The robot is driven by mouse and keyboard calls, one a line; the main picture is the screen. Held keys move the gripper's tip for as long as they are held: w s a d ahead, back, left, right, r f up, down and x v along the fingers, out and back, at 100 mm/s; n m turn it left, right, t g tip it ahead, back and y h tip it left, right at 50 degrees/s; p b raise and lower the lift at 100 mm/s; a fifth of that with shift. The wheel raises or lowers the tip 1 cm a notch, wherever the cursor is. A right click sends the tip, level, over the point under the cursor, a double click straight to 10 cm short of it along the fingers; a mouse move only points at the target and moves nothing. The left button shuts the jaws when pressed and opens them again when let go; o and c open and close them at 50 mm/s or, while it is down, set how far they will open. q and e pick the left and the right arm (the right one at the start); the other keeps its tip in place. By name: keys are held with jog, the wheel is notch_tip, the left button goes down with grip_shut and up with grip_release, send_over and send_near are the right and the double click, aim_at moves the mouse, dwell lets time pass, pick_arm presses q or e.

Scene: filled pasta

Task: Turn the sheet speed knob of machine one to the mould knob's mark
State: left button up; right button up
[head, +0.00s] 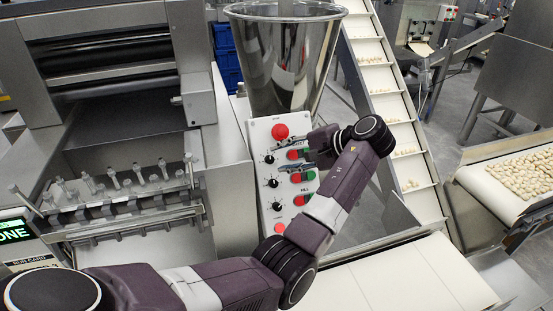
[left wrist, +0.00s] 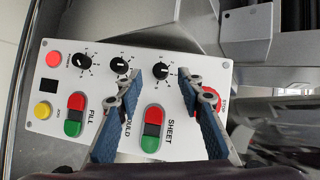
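The sheet speed knob (head: 268,159) is the top black knob on the white control panel (head: 257,133). In the left wrist view the sheet knob (left wrist: 160,71) lies between my fingertips, with a short white pointer line and marks around it. The mould knob (head: 273,183) is below it; in the left wrist view the mould knob (left wrist: 120,65) is just left of one fingertip, its white pointer line lying roughly sideways. My left gripper (left wrist: 159,76) is open, its two blue-padded fingers apart. In the head view my left gripper (head: 294,152) is at the panel's upper part. Contact with the knob cannot be told.
A red stop button (head: 280,131) sits above the sheet knob, close to one finger. Red and green push buttons (left wrist: 153,128) line the panel beside the knobs. A steel hopper (head: 285,60) stands behind, a slanted conveyor (head: 385,105) to its right, and a roller machine (head: 110,60) left.

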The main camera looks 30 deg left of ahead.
pick_arm(q)
jog(key=v, duration=0.8)
jog(key=shift+d+r, duration=0.15)
jog(key=shift+d, duration=0.15)
